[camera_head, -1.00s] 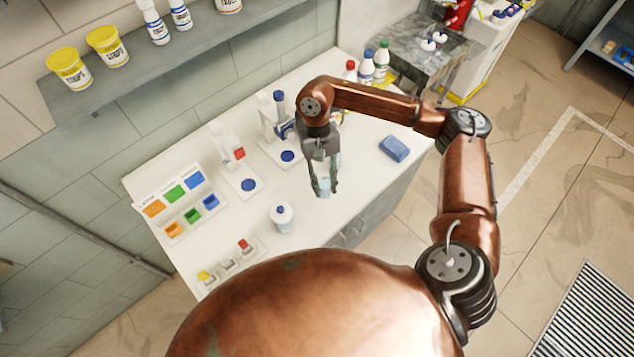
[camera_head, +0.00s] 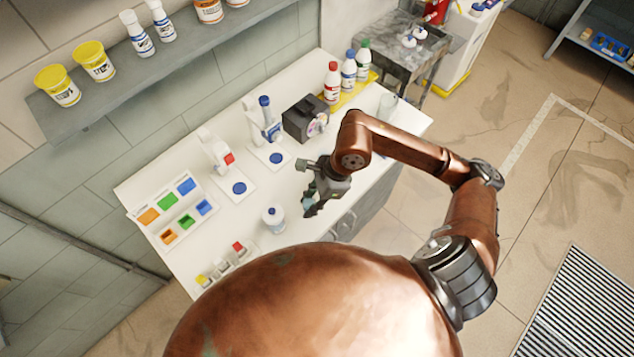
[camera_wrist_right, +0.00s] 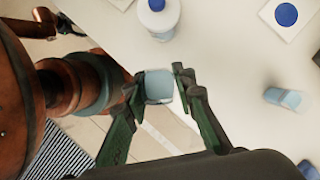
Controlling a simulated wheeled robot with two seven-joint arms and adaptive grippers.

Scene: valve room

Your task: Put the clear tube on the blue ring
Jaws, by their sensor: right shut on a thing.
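My right gripper (camera_head: 308,188) is above the worktable, near a blue-capped white bottle (camera_head: 273,219). In the right wrist view its fingers (camera_wrist_right: 155,88) are shut on a small see-through, blue-grey piece, which looks like the clear tube (camera_wrist_right: 158,87), seen nearly end-on. In the head view the fingers mostly hide it. Two white stands carry round blue marks, one farther back (camera_head: 276,158) and one nearer (camera_head: 239,188). I cannot tell which is the blue ring. One mark (camera_wrist_right: 287,14) shows in the right wrist view, apart from the gripper. My left gripper is not in view.
A second clear, bluish vessel (camera_wrist_right: 283,97) is on the table in the right wrist view. A clear beaker (camera_head: 388,107) stands near the right edge. A dark box (camera_head: 306,119) and capped bottles (camera_head: 348,73) stand at the back. A colour-marked tray (camera_head: 170,210) is at the left.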

